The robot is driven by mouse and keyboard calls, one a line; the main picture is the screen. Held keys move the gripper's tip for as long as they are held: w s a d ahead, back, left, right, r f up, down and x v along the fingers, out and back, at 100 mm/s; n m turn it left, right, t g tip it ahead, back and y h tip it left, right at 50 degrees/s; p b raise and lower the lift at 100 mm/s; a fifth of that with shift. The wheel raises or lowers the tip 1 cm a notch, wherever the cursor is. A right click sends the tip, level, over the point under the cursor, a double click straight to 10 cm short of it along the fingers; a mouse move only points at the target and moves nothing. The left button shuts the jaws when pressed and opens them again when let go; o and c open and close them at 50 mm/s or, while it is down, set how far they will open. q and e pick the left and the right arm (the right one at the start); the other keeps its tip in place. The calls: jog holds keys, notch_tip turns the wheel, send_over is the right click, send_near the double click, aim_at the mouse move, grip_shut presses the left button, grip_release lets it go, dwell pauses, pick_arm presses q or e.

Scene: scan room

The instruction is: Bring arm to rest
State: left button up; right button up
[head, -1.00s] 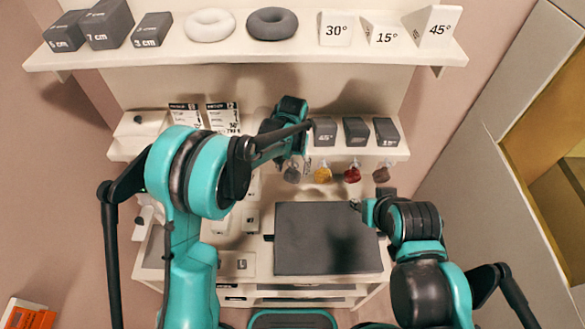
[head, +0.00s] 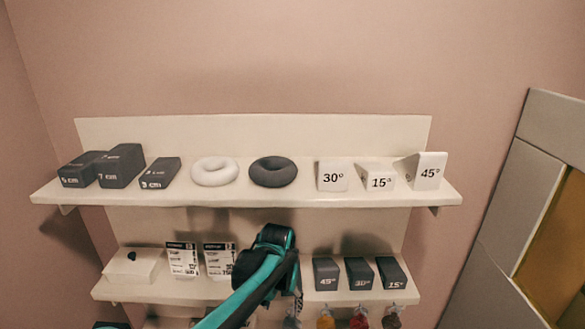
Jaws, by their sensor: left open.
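My left arm comes in from the bottom, and my left gripper (head: 298,290) is in front of the lower shelf, between the printed cards and the dark wedges. Its fingers are partly hidden by my own arm. It is open, and nothing shows in it.
The upper shelf (head: 250,196) holds dark blocks (head: 121,166), a white ring (head: 214,171), a dark ring (head: 273,171) and white wedges (head: 332,176). The lower shelf (head: 210,291) holds a white box (head: 133,266), cards (head: 183,259) and dark wedges (head: 327,274). Small coloured items (head: 359,321) hang below.

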pick_arm(q)
jog(key=s+a+f+n+t+b, duration=0.1)
jog(key=s+a+f+t+b, duration=0.2)
jog(key=s+a+f+b, duration=0.4)
jog(key=s+a+f+n+t+b, duration=0.1)
jog(key=s+a+f+t+b, duration=0.2)
jog(key=s+a+f+b, duration=0.5)
jog(key=s+b, duration=0.3)
jog(key=s, duration=0.1)
jog(key=shift+s+f+n, duration=0.2)
jog(key=shift+s+n, duration=0.05)
jog(key=shift+n, duration=0.05)
dwell(0.3)
